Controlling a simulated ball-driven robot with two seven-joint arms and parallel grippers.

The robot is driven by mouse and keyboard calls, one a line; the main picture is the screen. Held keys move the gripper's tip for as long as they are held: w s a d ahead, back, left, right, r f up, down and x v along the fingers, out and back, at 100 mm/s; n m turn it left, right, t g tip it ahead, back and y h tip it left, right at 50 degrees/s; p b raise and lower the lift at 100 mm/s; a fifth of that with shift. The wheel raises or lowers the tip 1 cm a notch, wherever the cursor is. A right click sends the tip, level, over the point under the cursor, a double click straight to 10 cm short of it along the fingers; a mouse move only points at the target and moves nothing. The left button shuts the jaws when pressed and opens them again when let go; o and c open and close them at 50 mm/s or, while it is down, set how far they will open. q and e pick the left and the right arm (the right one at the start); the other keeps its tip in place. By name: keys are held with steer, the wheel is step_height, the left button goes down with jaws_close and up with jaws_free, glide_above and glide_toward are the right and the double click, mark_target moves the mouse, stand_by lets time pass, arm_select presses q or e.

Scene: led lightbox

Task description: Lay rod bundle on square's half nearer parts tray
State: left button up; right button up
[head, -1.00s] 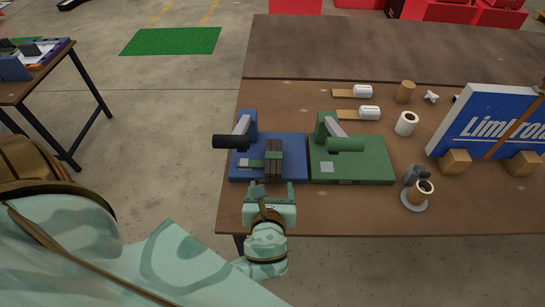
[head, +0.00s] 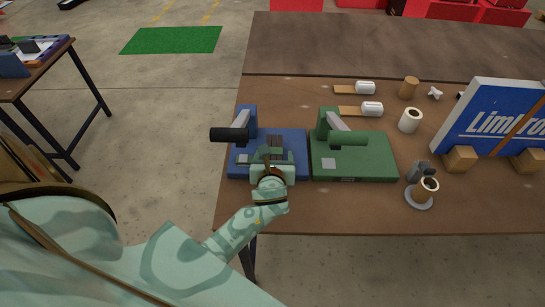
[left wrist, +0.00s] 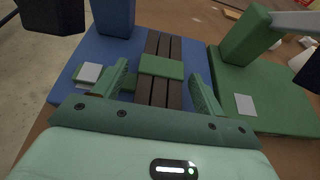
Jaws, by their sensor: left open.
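The rod bundle (head: 277,141), several dark brown rods with a green band, lies on the blue base (head: 238,165). It also shows in the left wrist view (left wrist: 156,92). My left gripper (head: 271,163) is open over the near part of the bundle. In the left wrist view its two green fingers stand one on each side of the rods, with gaps showing between. The near end of the bundle is hidden by my gripper. I cannot make out for sure which surface is the square or which thing is the parts tray. My right gripper is not in view.
The green base (head: 375,170) stands right beside the blue one. Both carry upright posts and bar handles. To the right are rollers, a cup on a round foot (head: 420,200) and a blue sign (head: 490,115). A side table with a tray stands far left.

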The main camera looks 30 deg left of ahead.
arm_select(q)
steer(key=shift+s, duration=0.1)
steer(key=c, duration=1.4)
steer(key=shift+r, duration=0.1)
jaws_close()
